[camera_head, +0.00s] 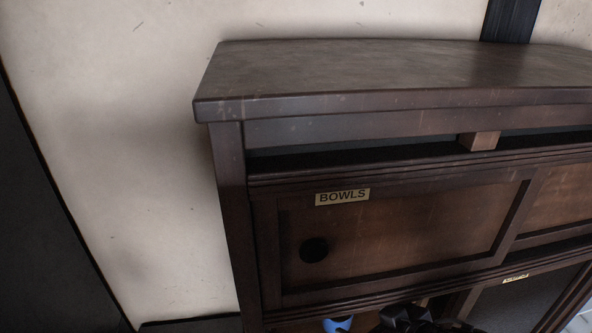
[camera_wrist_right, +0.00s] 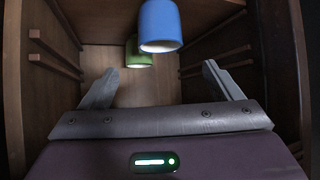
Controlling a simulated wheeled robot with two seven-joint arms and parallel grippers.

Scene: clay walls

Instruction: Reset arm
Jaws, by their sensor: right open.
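My right gripper (camera_wrist_right: 160,80) is open and empty in the right wrist view, its two fingers spread inside a wooden cabinet compartment. A blue cup (camera_wrist_right: 160,24) is beyond the fingers at the top of that view, with its pale opening toward the picture's bottom. A green cup (camera_wrist_right: 138,52) is behind it, partly covered by it. In the head view, a dark part of my right arm (camera_head: 405,318) shows at the bottom edge, next to a sliver of the blue cup (camera_head: 337,325); the fingers are hidden there. My left gripper is in neither view.
The dark wooden cabinet (camera_head: 400,65) fills the right of the head view. Its panel labelled BOWLS (camera_head: 400,235) is above my right arm. In the wrist view, compartment walls with slatted rails (camera_wrist_right: 52,55) flank the gripper closely. The pale wall (camera_head: 110,150) is bare.

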